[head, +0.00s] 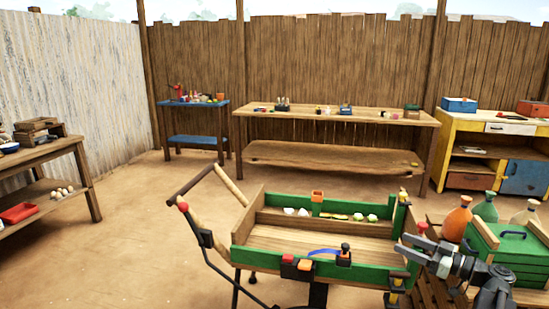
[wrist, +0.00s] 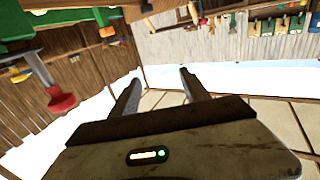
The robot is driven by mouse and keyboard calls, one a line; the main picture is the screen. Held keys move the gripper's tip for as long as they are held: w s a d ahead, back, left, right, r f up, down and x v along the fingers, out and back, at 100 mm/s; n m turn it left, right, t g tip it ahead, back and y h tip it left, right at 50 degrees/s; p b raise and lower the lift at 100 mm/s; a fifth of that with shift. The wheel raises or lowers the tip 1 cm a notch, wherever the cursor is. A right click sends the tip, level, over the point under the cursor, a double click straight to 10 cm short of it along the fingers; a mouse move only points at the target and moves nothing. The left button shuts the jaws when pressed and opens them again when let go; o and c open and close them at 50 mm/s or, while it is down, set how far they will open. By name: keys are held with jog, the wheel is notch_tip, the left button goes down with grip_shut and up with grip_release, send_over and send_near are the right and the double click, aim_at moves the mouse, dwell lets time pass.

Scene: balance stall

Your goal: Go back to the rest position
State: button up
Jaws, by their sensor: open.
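My gripper (head: 424,250) is at the lower right in the head view, held up beside the right end of a green-sided wooden cart (head: 265,262). In the wrist view, my gripper (wrist: 157,84) shows its two fingers spread apart with nothing between them. The wrist view is tilted, with walls, pale sky and shelving behind the fingers. I cannot tell in the head view whether the fingertips touch the cart's end.
The cart holds several small items. Bottles (head: 457,222) and a green box (head: 508,252) stand close by my arm at right. A long wooden bench (head: 335,115), a blue table (head: 192,104) and a side table (head: 40,150) stand farther off. The floor at left is clear.

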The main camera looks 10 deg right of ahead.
jog(key=w+a+f+n+g, duration=0.1)
jog(key=w+a+f+g, duration=0.15)
jog(key=a, duration=0.75)
jog(key=w+a+f+n+g+y, duration=0.15)
jog(key=a+f+g, duration=0.25)
jog(key=a, duration=0.7)
jog(key=w+a+f+n+g, duration=0.2)
jog(key=a+f+g, duration=0.1)
jog(key=a, duration=0.7)
jog(key=s+a+f+m+g+h, duration=0.3)
jog(key=s+a+f+g+h, duration=0.3)
jog(key=a+f, duration=0.6)
jog(key=s+d+f+m+t+h, duration=0.15)
jog(key=s+d+m+h, duration=0.25)
jog(key=d+m+h, duration=0.4)
notch_tip(320, 180, up, 25)
jog(key=m+y+p, duration=0.1)
jog(key=p, duration=2.4)
jog(key=shift+w+d, duration=0.2)
jog(key=shift+d, duration=0.25)
jog(key=shift+f+y, duration=0.1)
jog(key=shift+y, duration=0.15)
